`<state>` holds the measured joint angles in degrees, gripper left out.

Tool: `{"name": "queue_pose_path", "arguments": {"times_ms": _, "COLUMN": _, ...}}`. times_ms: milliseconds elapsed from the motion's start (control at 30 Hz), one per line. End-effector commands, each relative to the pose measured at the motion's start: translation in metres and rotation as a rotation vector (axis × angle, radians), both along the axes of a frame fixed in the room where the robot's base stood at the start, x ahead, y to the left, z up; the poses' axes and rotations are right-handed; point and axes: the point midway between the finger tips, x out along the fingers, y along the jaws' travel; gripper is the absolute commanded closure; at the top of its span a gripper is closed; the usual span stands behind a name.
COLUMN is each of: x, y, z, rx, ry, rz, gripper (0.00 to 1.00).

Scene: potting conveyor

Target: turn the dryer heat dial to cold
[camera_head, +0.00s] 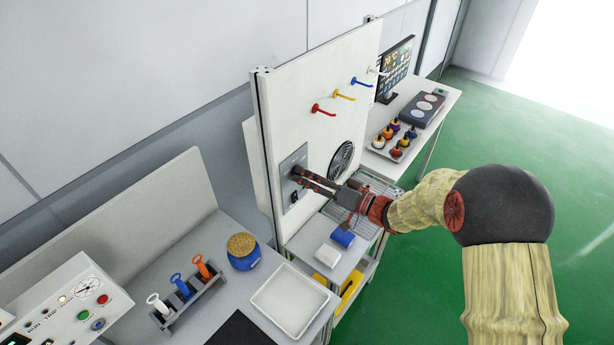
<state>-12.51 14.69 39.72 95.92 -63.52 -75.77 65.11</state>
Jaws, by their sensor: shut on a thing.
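A grey control plate (286,168) is mounted on the upright white panel, left of the round fan grille (342,160). My gripper (298,174) reaches in from the right, with its fingertips at the upper part of this plate. It is shut on a small dark dial there, which the fingers mostly hide. The dial's pointer and markings cannot be made out. A small dark switch or knob (294,197) sits lower on the same plate, just below the fingers.
Red (323,109), yellow (344,96) and blue (362,82) hooks stick out of the panel above my arm. A blue roll (342,237) and a white block (327,256) lie on the shelf below. A white tray (290,301) and a blue pot (242,252) stand at the lower left.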

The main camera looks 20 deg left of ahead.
Motion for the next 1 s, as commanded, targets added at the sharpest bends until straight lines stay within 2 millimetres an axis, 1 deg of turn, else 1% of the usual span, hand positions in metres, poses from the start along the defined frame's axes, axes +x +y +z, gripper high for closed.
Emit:
{"name": "queue_pose_path", "arguments": {"times_ms": 167, "x": 0.0002, "y": -0.0003, "z": -0.0009, "rx": -0.010, "ry": -0.019, "rz": -0.001, "gripper": 0.99}}
{"name": "queue_pose_path", "arguments": {"times_ms": 367, "x": 0.0004, "y": -0.0005, "z": -0.0012, "rx": -0.042, "ry": -0.098, "rz": -0.002, "gripper": 0.99}}
{"name": "queue_pose_path", "arguments": {"times_ms": 567, "x": 0.0002, "y": -0.0004, "z": -0.0017, "rx": -0.101, "ry": -0.241, "rz": -0.001, "gripper": 0.99}}
{"name": "queue_pose_path", "arguments": {"times_ms": 1000, "x": 0.0000, "y": -0.0003, "z": -0.0018, "rx": -0.261, "ry": -0.627, "rz": -0.001, "gripper": 0.99}}
